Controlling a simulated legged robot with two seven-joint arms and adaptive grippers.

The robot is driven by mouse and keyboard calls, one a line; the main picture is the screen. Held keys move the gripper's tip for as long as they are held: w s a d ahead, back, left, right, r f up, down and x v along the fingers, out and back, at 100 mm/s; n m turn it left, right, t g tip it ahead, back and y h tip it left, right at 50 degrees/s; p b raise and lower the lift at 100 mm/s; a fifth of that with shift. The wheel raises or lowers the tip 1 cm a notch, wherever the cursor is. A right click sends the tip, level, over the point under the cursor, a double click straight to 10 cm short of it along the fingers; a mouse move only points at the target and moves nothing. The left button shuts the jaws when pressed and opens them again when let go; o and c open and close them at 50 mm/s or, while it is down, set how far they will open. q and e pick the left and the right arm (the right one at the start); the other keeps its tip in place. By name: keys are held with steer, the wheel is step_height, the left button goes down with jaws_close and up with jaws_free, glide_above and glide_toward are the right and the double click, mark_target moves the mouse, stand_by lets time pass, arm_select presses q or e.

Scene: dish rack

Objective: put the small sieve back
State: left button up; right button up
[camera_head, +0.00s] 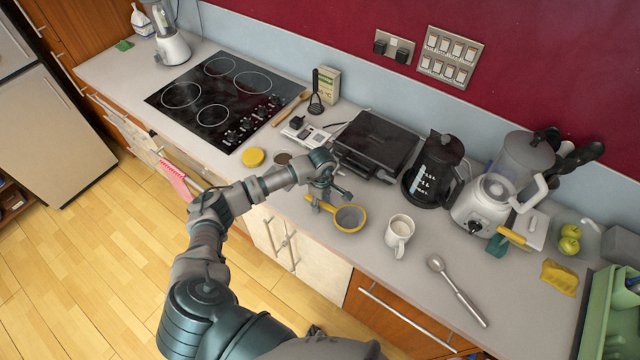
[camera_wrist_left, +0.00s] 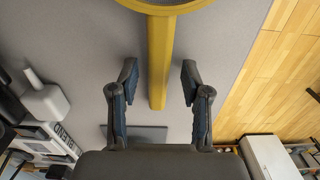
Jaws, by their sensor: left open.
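The small sieve (camera_head: 350,217) has a yellow rim and handle and a grey mesh bowl. It lies on the grey counter, its handle pointing left. My left gripper (camera_head: 325,197) is at the sieve's handle in the head view. In the left wrist view the yellow handle (camera_wrist_left: 160,60) lies between the two spread fingers of my left gripper (camera_wrist_left: 158,85), with a gap on each side. The sieve's rim is cut off at the top of that view. My right gripper is not in view.
A white mug (camera_head: 399,235) stands just right of the sieve. A metal spoon (camera_head: 457,290) lies further right. A black grill (camera_head: 376,143) and a black kettle (camera_head: 433,170) stand behind. A green dish rack (camera_head: 598,310) is at the far right. The counter's front edge is close.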

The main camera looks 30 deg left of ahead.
arm_select(q)
steer(key=r, duration=0.2)
steer(key=r+b, duration=0.1)
steer(key=r, duration=0.1)
steer(key=r+b, duration=0.1)
steer(key=r, duration=0.1)
steer(key=shift+w+r, duration=0.2)
steer(key=shift+w, duration=0.1)
step_height(320, 180, up, 11)
steer(key=b, duration=0.1)
steer(key=shift+a+b, duration=0.15)
steer(key=shift+b, duration=0.15)
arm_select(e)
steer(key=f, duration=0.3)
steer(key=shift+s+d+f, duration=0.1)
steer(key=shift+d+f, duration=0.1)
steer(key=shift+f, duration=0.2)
arm_select(q)
steer(key=shift+s+f, duration=0.15)
steer(key=shift+s, duration=0.05)
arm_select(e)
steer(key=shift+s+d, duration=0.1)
